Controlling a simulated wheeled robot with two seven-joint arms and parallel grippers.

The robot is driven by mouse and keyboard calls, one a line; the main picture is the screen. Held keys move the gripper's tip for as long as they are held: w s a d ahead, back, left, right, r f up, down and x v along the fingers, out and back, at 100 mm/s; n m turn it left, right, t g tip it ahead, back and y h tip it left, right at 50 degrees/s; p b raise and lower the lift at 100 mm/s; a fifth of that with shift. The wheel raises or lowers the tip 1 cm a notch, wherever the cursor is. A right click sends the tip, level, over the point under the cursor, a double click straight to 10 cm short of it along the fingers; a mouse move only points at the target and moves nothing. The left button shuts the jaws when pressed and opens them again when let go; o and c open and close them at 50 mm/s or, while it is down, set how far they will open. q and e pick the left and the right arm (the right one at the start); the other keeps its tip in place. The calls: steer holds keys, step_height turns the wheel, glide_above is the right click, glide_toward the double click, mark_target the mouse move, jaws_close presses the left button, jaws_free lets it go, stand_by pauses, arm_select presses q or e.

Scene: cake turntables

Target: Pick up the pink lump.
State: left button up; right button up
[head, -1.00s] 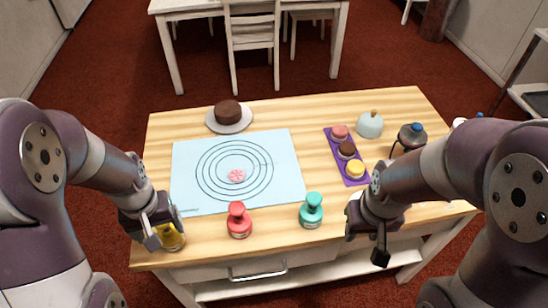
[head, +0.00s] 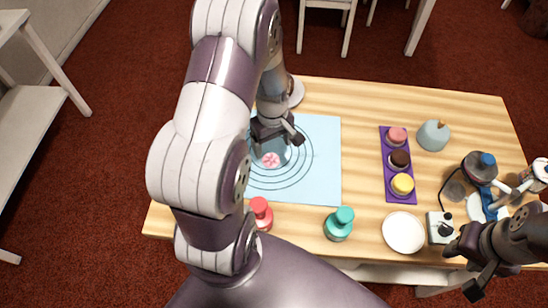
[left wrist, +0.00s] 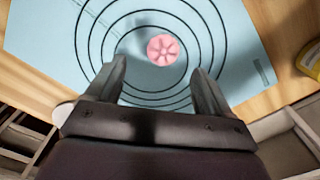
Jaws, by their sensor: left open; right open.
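The pink lump (head: 271,160) is a small round piece with a pale flower-like pattern. It lies at the centre of the rings on the light blue mat (head: 322,185). In the left wrist view the lump (left wrist: 163,50) sits beyond my fingertips, roughly between their lines and apart from them. My left gripper (head: 280,143) is open and empty above the mat, close to the lump; it also shows in the left wrist view (left wrist: 160,75). My right gripper (head: 476,280) is open at the lower right, beyond the table's front edge, far from the lump.
A red bottle (head: 261,214) and a teal bottle (head: 339,224) stand along the front. A white plate (head: 403,232), a purple tray (head: 387,168) with three small cakes, and a pale blue dome (head: 433,135) are to the right. My left arm hides the mat's left part.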

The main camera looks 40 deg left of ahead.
mark_target(271, 159)
arm_select(q)
steer(key=f, duration=0.5)
steer(key=shift+s+a, duration=0.1)
steer(key=shift+s, duration=0.25)
steer(key=shift+w+f, duration=0.15)
steer(key=shift+f, duration=0.1)
steer(key=c, duration=1.1)
steer(key=shift+r, duration=0.1)
